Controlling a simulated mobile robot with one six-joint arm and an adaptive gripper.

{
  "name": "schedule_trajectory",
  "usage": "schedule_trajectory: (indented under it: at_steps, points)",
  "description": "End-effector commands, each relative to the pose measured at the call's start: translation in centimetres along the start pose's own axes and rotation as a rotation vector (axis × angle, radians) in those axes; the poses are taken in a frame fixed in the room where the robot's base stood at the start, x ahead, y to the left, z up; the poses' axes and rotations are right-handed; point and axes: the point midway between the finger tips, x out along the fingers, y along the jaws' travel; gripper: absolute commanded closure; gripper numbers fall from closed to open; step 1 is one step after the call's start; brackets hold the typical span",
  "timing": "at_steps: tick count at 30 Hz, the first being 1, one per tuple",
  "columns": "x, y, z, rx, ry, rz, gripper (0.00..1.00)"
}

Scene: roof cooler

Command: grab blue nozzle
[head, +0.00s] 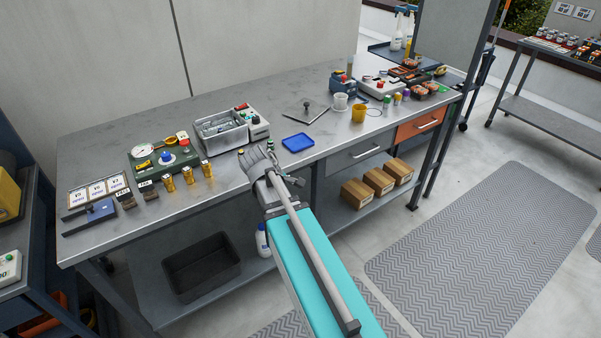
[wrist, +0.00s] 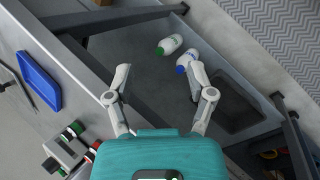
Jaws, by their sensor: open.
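Several parts could be the blue nozzle, and I cannot tell which is meant. A blue knob-like part (head: 167,157) sits on the green board at the left of the bench. A spray bottle with a blue top (head: 411,9) stands at the far back right. In the wrist view a white bottle with a blue cap (wrist: 187,63) lies on the lower shelf, partly behind a finger. My gripper (head: 262,164) is over the bench's front edge. In the wrist view my gripper (wrist: 156,66) is open, with nothing between its fingers.
A blue tray (head: 298,142) lies near my gripper, and a metal bin (head: 220,145) with parts stands left of it. Brass pieces (head: 188,175) stand by the front edge. A black bin (head: 205,266) is on the lower shelf. The bench's middle back is clear.

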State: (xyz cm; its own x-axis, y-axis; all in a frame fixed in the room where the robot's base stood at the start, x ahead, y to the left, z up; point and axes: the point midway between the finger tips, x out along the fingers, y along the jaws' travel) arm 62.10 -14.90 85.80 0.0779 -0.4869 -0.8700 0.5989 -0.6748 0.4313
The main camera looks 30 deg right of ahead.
Motion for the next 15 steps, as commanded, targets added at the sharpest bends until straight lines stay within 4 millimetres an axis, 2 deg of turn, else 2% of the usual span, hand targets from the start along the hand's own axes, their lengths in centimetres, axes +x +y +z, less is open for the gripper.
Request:
schedule_trajectory:
  at_steps: [1, 6, 12, 15]
  points:
    - [-0.5, -2.1, -0.1, 0.068, 0.027, -0.046, 0.30]
    - [-2.3, -8.0, -1.2, 0.309, 0.093, -0.220, 0.30]
    - [-4.5, -13.3, -1.9, 0.524, 0.106, -0.405, 0.30]
    - [-5.2, -14.9, -2.1, 0.592, 0.101, -0.466, 0.30]
